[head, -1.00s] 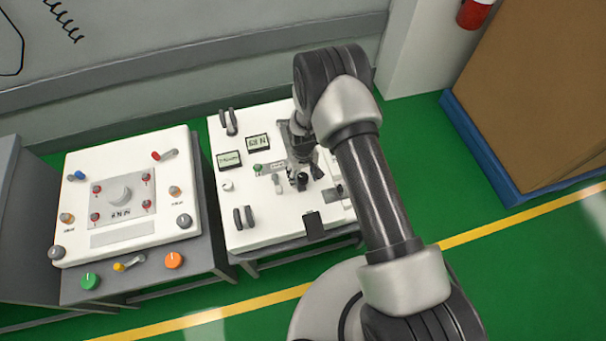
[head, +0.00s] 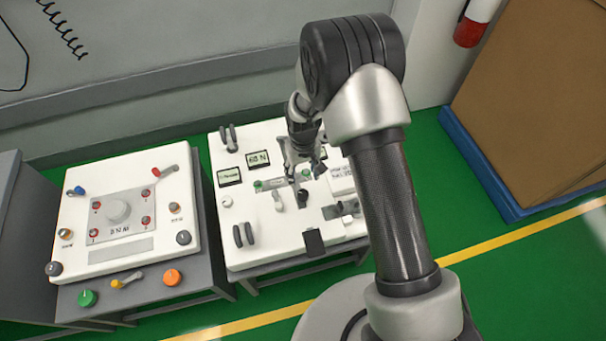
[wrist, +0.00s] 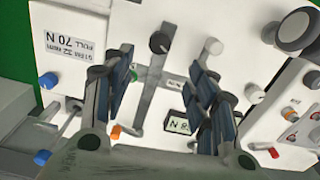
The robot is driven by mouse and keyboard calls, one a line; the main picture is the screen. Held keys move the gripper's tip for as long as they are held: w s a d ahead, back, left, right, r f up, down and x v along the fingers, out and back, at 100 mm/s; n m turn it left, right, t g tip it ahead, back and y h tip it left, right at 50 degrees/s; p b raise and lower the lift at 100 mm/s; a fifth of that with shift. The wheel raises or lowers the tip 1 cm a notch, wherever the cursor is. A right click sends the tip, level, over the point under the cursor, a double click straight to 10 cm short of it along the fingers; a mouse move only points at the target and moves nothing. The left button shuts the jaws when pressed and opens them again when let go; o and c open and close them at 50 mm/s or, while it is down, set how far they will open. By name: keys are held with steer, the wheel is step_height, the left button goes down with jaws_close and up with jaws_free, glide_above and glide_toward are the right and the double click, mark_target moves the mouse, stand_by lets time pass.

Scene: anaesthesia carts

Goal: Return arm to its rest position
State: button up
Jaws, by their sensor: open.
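My arm reaches over the white panel (head: 265,232) on the right cart, its elbow bent high. My gripper (head: 305,176) hangs above this panel with its fingers apart and nothing between them. In the head view it lies just above a black knob (head: 302,198) on the panel. In the wrist view my gripper (wrist: 160,80) has both dark blue finger pads spread. The black knob (wrist: 159,42) shows beyond the fingertips, apart from them, by a grey slotted plate (wrist: 152,92). My arm hides part of the panel's right side.
A second cart panel (head: 85,220) with knobs and levers stands to the left. Large black knobs (head: 243,235) rise from the right cart's panel. A grey wall (head: 160,95) lies behind. A brown box (head: 550,90) on a blue base stands at right. Green floor is clear between.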

stand_by(0.3)
steer(key=s+d+r+m+t, duration=0.1)
steer(key=s+d+r, duration=0.15)
steer(key=r, duration=0.65)
steer(key=s+d+r, duration=0.1)
steer(key=d+r, duration=0.2)
steer(key=r, duration=0.5)
steer(key=s+d+r+m+t, duration=0.1)
steer(key=s+d+r, duration=0.1)
steer(key=r, duration=0.7)
steer(key=s+d+r+t, duration=0.1)
steer(key=s+d+r, duration=0.1)
steer(key=s, duration=0.4)
steer(key=s+d+r+m, duration=0.1)
steer(key=s+d+r, duration=0.1)
steer(key=s+r, duration=0.2)
steer(key=s+d+r+m+t, duration=0.1)
steer(key=s+r, duration=0.3)
steer(key=s, duration=0.6)
steer(key=shift+s+d+t, duration=0.2)
steer(key=shift+d+t, duration=0.1)
steer(key=shift+d, duration=0.6)
steer(key=shift+r, duration=0.1)
